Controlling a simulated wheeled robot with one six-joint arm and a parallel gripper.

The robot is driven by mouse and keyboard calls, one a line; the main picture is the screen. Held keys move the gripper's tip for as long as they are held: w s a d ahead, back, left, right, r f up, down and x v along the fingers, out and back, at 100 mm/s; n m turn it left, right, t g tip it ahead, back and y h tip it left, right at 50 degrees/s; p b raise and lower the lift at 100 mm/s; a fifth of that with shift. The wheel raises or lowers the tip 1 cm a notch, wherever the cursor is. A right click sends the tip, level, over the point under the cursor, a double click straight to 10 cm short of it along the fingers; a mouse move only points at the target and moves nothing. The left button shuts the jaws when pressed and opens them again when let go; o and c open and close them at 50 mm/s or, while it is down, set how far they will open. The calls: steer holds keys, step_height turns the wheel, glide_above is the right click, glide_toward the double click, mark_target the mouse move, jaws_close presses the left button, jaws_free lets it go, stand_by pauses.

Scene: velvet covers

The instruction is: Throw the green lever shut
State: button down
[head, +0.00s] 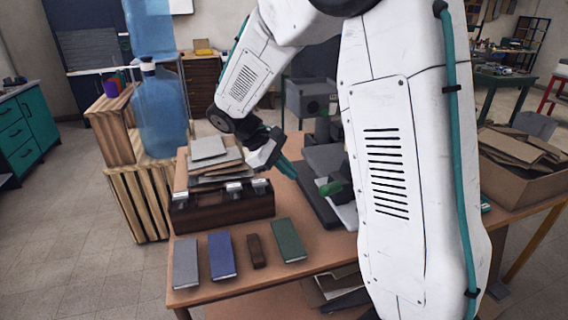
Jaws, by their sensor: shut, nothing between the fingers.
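The green lever (330,188) shows as a small green piece just left of my upper arm in the head view. It sits by a dark grey machine (314,202) on the wooden table. My arm hides the right part of this machine, so I cannot tell the lever's full position. My gripper (287,169) has teal fingers and points down to the right. It is shut and empty, up and to the left of the lever, with a visible gap between them in the picture.
Grey, blue, brown and green books (288,241) lie along the front edge. A cardboard box (520,178) stands at right; blue water bottles (160,110) stand at left.

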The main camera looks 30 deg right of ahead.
mark_target(333, 188)
steer(key=s+d+f, duration=0.2)
steer(key=s+d, duration=0.2)
steer(key=s, duration=0.1)
steer(key=shift+d+f, duration=0.25)
steer(key=shift+f, duration=0.05)
steer(key=shift+r, duration=0.15)
